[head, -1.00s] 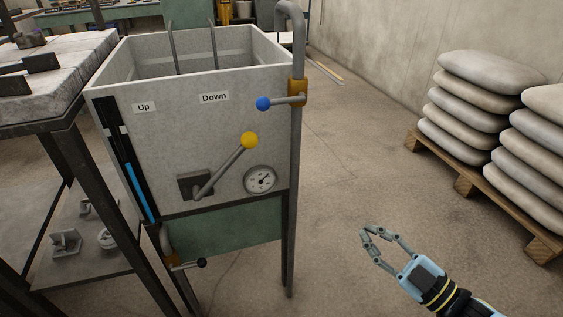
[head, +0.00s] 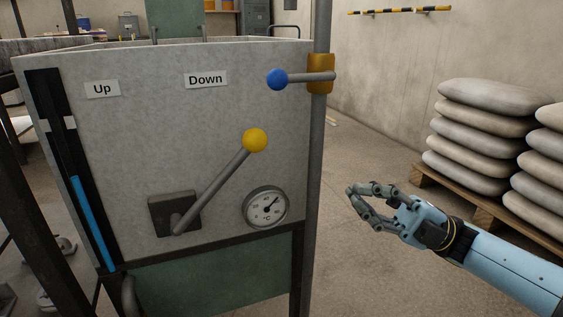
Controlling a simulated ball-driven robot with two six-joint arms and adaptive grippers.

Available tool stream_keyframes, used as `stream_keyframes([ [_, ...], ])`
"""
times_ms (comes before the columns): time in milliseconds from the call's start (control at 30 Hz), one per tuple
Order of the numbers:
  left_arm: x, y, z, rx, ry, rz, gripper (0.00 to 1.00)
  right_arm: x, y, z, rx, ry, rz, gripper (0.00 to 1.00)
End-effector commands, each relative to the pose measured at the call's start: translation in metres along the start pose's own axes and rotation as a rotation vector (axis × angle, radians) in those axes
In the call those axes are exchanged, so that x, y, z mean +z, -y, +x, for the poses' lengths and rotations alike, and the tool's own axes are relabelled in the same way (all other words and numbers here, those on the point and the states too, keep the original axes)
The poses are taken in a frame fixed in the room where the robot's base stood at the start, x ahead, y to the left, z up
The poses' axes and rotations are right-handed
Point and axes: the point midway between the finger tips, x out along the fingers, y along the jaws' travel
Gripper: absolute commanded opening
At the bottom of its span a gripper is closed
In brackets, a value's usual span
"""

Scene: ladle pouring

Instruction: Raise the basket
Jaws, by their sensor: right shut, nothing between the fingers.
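A grey tank (head: 120,160) fills the left half of the head view. Its front has an "Up" label (head: 102,89) at left and a "Down" label (head: 206,79) at right. A lever with a yellow knob (head: 255,140) tilts up to the right, towards the "Down" side, from a dark mount (head: 172,213). The basket's body is hidden by the tank's front wall. My right gripper (head: 350,191) is shut and empty, to the right of the tank and apart from the lever. My left gripper is not in view.
A blue-knobbed valve handle (head: 277,79) sticks out from a pipe (head: 319,150) at the tank's right edge. Stacked sacks (head: 485,135) lie on a pallet at right. The floor between is clear.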

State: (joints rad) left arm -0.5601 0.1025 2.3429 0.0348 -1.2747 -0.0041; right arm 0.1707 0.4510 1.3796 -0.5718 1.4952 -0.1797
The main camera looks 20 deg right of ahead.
Motion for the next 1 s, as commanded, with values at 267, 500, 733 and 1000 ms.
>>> stream_keyframes([
  [267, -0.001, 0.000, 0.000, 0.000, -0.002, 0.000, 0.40, 0.000, 0.001, 0.014, 0.002, 0.000, 0.000, 0.00],
  [500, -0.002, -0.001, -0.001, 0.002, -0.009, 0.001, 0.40, 0.000, 0.001, 0.062, 0.004, -0.001, -0.001, 0.00],
  [733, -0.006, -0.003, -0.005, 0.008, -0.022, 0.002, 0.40, 0.000, 0.002, 0.108, 0.004, 0.001, 0.000, 0.00],
  [1000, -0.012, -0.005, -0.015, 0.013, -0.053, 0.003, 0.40, 0.001, 0.001, 0.137, 0.001, 0.002, 0.002, 0.00],
])
